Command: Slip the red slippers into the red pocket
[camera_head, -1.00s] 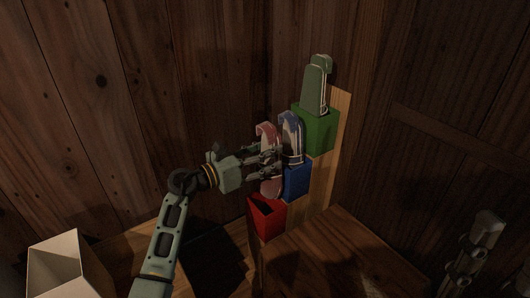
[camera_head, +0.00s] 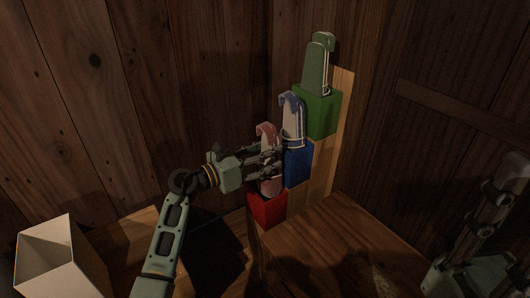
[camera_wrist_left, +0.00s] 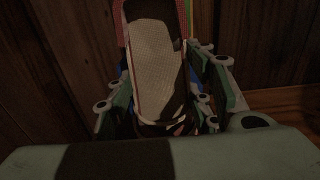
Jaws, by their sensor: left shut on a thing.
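My left gripper (camera_head: 268,161) is shut on the red slippers (camera_head: 266,132), holding them upright with their curved toe end up. The red pocket (camera_head: 267,210) is directly below, lowest on the wooden rack. The slippers' lower end is at the pocket's opening; whether it is inside the rim I cannot tell. The left wrist view shows a pale sole (camera_wrist_left: 155,60) between my left gripper's fingers (camera_wrist_left: 165,95), with a red edge behind it. My right gripper's fingers do not show, only my right arm's links at the right edge.
Blue slippers (camera_head: 292,115) stand in the blue pocket (camera_head: 298,168), close right of the held slippers. Green slippers (camera_head: 317,65) stand in the green pocket (camera_head: 318,112) higher up. A white open box (camera_head: 62,270) is at lower left. Wooden walls enclose the corner.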

